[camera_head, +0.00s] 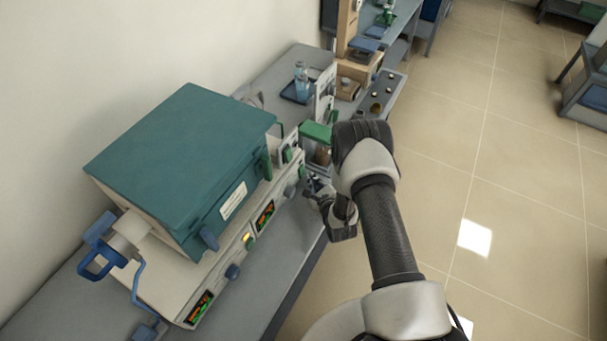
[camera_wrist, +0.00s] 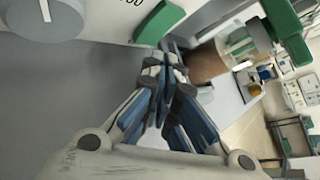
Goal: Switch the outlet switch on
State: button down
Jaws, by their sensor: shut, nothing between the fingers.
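My gripper (camera_wrist: 172,62) is shut and empty; its fingertips meet just below a white panel face in the wrist view. A green switch-like part (camera_wrist: 158,22) sticks out of that panel just above the fingertips. I cannot tell whether the fingertips touch it, nor whether it is the outlet switch or which way it is set. In the head view my gripper (camera_head: 316,188) is beside the right end of the furnace front, partly hidden by my arm. A white box with a green part (camera_head: 287,154) stands at that end.
The teal-topped muffle furnace (camera_head: 185,160) with lit displays stands on the grey bench (camera_head: 285,262). A grey dial (camera_wrist: 45,14) is left of the green part. A brown vessel (camera_wrist: 208,62) is close right of the fingers. A blue bottle (camera_head: 301,80) stands behind.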

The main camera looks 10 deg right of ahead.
dwell(0.3)
jog(key=shift+w+a+f+b, duration=0.1)
jog(key=shift+w+a+b, duration=0.15)
jog(key=shift+a+b, duration=0.1)
jog(key=shift+w+a, duration=0.2)
jog(key=shift+a, duration=0.05)
dwell(0.6)
dwell(0.3)
jog(key=shift+s+d, duration=0.5)
jog(key=shift+d, duration=0.15)
jog(key=shift+s+d+r+p, duration=0.25)
jog(key=shift+s+d, duration=0.5)
jog(key=shift+d, duration=0.25)
jog(key=shift+s+d+r+p, duration=0.2)
jog(key=shift+s+d, duration=0.5)
jog(key=shift+d, duration=0.3)
jog(key=shift+f, duration=0.1)
